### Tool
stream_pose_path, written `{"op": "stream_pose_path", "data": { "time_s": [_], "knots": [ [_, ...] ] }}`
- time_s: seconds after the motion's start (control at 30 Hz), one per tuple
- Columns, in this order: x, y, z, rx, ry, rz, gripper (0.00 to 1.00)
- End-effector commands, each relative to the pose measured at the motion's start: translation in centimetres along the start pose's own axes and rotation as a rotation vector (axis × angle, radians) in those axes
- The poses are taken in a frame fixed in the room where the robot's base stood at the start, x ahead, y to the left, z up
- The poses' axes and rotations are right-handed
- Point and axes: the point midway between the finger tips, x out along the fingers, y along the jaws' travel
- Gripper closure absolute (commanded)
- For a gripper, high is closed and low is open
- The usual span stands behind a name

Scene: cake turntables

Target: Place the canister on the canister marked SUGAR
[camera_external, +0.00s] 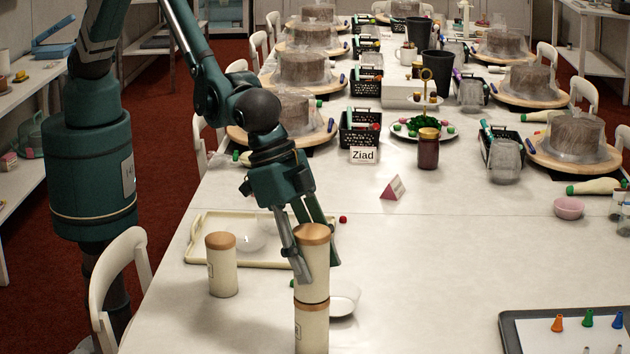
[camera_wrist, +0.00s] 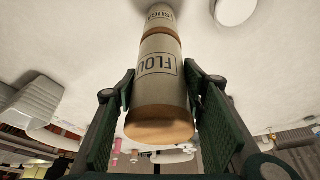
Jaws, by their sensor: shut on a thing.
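The held canister (camera_external: 312,262) is cream with a wooden lid and is upright in my gripper (camera_external: 315,268). In the wrist view the held canister (camera_wrist: 160,90) shows a label reading "FLOU", between the two fingers of my gripper (camera_wrist: 159,84). Directly below it is the SUGAR canister (camera_external: 311,332), cream with a wooden lid. Its partly visible "SUGA" label (camera_wrist: 160,15) shows at the top of the wrist view. The two line up closely and look touching, but a small gap cannot be ruled out.
A third cream canister (camera_external: 222,270) stands to the left, in front of a cream tray (camera_external: 205,232) with a clear bowl. A white bowl (camera_external: 344,299) sits close behind the stack on the right. A dark tray (camera_external: 520,335) lies at front right. The table between is clear.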

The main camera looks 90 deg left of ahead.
Motion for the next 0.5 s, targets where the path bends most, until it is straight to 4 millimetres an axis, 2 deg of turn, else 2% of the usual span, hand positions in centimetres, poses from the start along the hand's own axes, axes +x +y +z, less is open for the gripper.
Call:
{"op": "stream_pose_path", "data": {
  "time_s": [0.23,0.27,0.3,0.37,0.5],
  "knots": [
    [0.32,0.00,0.12,0.000,0.000,0.000,0.78],
    [0.35,0.00,0.14,0.000,0.000,0.000,0.58],
    [0.30,0.00,0.12,0.000,0.000,0.000,0.53],
    [0.28,0.00,0.11,0.000,0.000,0.000,0.45],
    [0.26,0.00,0.10,0.000,0.000,0.000,0.45]
  ]
}}
